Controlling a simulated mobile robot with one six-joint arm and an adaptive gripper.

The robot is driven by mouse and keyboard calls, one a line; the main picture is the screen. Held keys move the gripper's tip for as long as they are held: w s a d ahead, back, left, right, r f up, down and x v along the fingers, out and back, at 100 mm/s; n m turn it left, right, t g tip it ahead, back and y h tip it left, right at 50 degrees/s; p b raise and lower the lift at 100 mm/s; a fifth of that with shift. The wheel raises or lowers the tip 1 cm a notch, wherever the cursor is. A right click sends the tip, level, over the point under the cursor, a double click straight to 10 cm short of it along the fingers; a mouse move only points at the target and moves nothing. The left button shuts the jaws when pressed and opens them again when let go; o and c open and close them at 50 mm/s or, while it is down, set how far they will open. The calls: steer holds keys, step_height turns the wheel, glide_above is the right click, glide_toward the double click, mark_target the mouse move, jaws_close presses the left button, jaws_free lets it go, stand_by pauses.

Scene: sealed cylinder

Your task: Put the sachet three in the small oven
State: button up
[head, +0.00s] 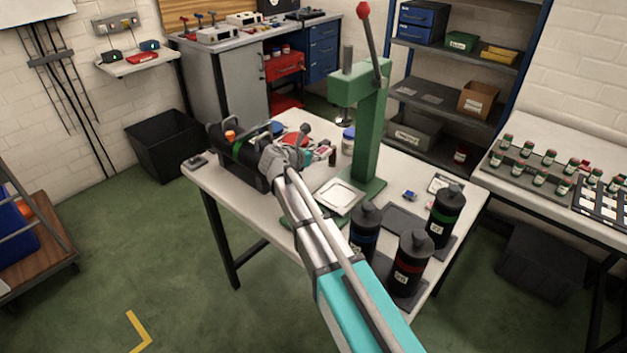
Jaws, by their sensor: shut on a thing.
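My gripper (290,152) is at the far end of my arm, over the left back part of the white worktable (222,196). It is shut, and my wrist hides most of what is between its fingers. I cannot make out the held thing or any number on it. A small red and white packet-like item (322,152) shows just right of the gripper; I cannot tell whether it is a sachet. I cannot identify the small oven for certain.
A green lever press (370,130) stands right of the gripper, with a white square tray (339,196) before it. Black bottles (411,262) stand at the table's front right. A blue-lidded jar (348,141) and small dark bottle (332,157) stand near the gripper.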

steer(key=shift+f+b, duration=1.15)
steer(key=shift+f, duration=0.4)
step_height(320, 180, down, 4)
steer(key=b, duration=0.4)
steer(key=shift+f, duration=0.25)
steer(key=shift+b, duration=0.3)
steer(key=shift+f, duration=0.1)
steer(key=o, duration=0.7)
steer(key=shift+c, duration=0.2)
steer(key=shift+r, duration=0.2)
